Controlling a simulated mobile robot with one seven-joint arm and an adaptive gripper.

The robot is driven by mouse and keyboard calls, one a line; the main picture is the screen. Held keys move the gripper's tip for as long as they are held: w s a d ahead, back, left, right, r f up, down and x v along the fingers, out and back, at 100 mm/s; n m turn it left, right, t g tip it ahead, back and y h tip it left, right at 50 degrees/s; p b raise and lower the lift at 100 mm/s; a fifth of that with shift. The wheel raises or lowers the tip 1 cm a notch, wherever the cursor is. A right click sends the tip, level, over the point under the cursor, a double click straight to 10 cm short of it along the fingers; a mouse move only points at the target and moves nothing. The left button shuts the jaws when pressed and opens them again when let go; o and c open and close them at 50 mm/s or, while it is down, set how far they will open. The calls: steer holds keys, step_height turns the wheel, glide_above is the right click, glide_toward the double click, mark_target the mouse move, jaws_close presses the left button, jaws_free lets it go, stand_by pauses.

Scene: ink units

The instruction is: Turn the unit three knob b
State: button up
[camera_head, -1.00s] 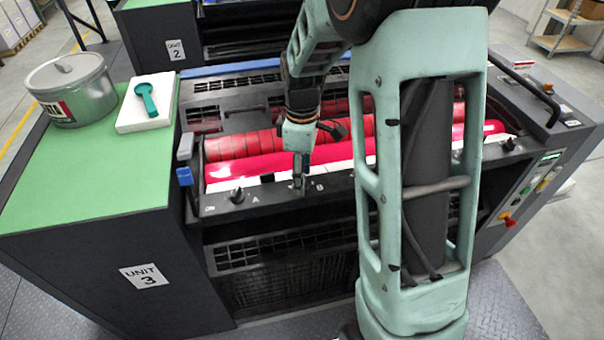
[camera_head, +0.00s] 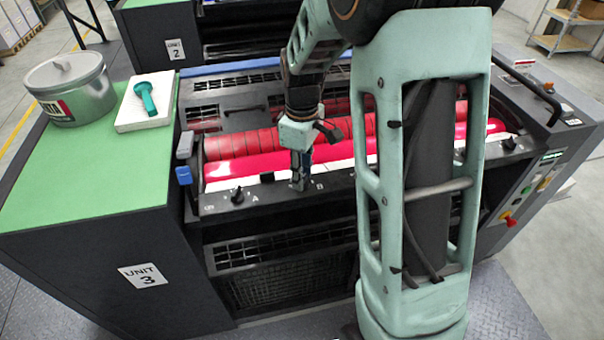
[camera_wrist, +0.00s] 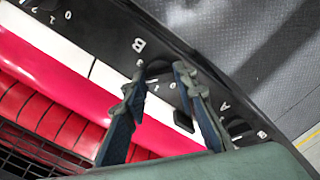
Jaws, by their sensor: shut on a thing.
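Unit three is the dark machine with the UNIT 3 label (camera_head: 142,275) on its left side. Its front rail (camera_head: 270,200) carries knobs with letters. My gripper (camera_head: 299,186) points down onto the rail just left of the letter B. In the wrist view, knob b (camera_wrist: 158,70) is a dark round knob beside the letter B, between the fingertips of my gripper (camera_wrist: 157,80). My gripper is shut on it. In the head view the fingers hide knob b. The knob by the letter A (camera_head: 237,196) stands to the left, and it also shows in the wrist view (camera_wrist: 237,127).
Red rollers (camera_head: 245,165) and a white strip lie just behind the rail. A small black block (camera_wrist: 183,122) sits near the strip. A tin (camera_head: 75,90) and a white block with a teal tool (camera_head: 146,95) stand on the green top at left. My arm covers the rail's right part.

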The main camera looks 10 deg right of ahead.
steer(key=m, duration=0.3)
steer(key=shift+m, duration=0.3)
steer(key=shift+w+m+b, duration=0.1)
steer(key=shift+m+b, duration=0.35)
steer(key=shift+m, duration=1.35)
steer(key=o, duration=1.1)
step_height(320, 180, up, 12)
steer(key=shift+r, duration=0.1)
